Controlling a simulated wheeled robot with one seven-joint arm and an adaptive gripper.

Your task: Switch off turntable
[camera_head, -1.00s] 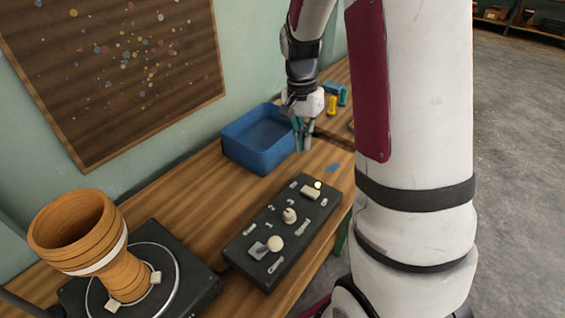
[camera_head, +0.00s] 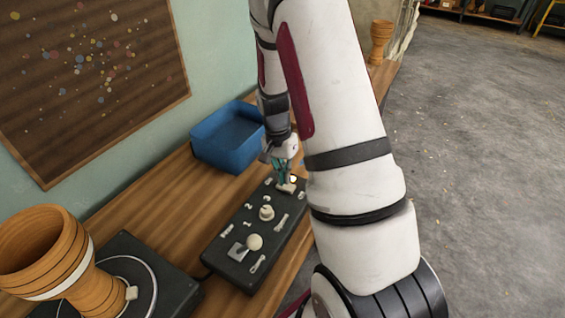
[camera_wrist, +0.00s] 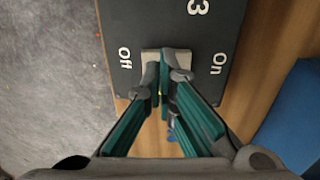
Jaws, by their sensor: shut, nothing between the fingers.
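The black control box (camera_head: 272,240) lies on the wooden bench, with a round knob, a dial and a far-end rocker switch (camera_head: 287,187). In the wrist view the pale rocker (camera_wrist: 151,55) sits between the labels "Off" on the left and "On" on the right. My gripper (camera_head: 285,181) is shut and empty, its fingertips (camera_wrist: 163,82) over the rocker and partly hiding it. I cannot tell whether they touch it. The black turntable (camera_head: 178,290) stands at the lower left, with a wooden goblet drum (camera_head: 45,250) on it.
A blue bin (camera_head: 228,140) stands behind the control box, near the wall; it shows at the right of the wrist view (camera_wrist: 300,115). Another wooden drum (camera_head: 381,40) stands at the bench's far end. My arm hides much of the bench's right side.

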